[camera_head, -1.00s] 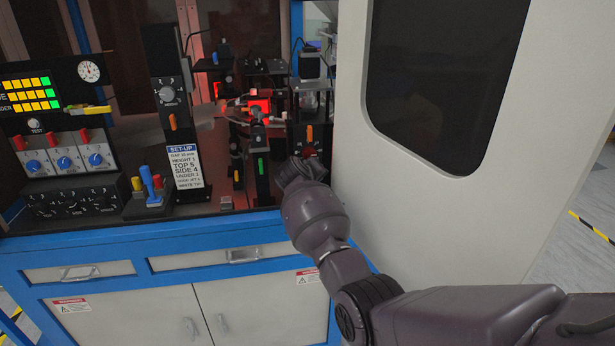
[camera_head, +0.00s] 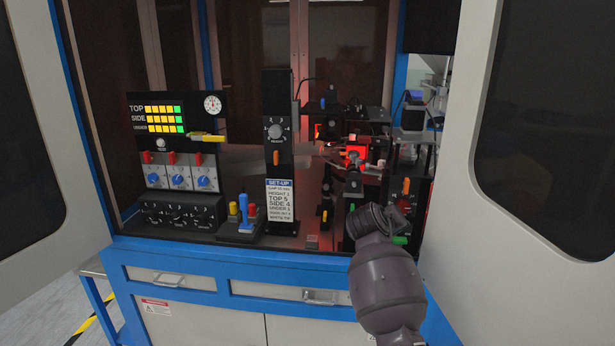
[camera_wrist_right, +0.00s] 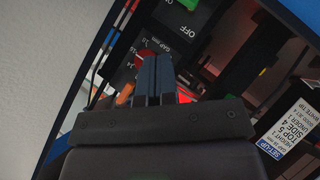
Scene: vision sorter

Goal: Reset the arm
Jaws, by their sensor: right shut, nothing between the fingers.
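My right arm reaches in from the lower right in the head view, and its wrist hides the fingers there. In the right wrist view my right gripper (camera_wrist_right: 158,62) has its two fingers together with nothing between them. It hovers in front of the machine, near a panel with "OFF" and "GAP" lettering (camera_wrist_right: 172,30). An orange lever (camera_wrist_right: 125,93) shows beside the fingers. My left gripper is not in view.
Open cabinet doors (camera_head: 460,185) flank the workspace. A display panel (camera_head: 164,118), blue knobs (camera_head: 203,181), a joystick box (camera_head: 243,228) and a set-up card (camera_head: 279,199) stand to the left. The blue bench edge (camera_head: 215,268) runs along the front, with drawers below.

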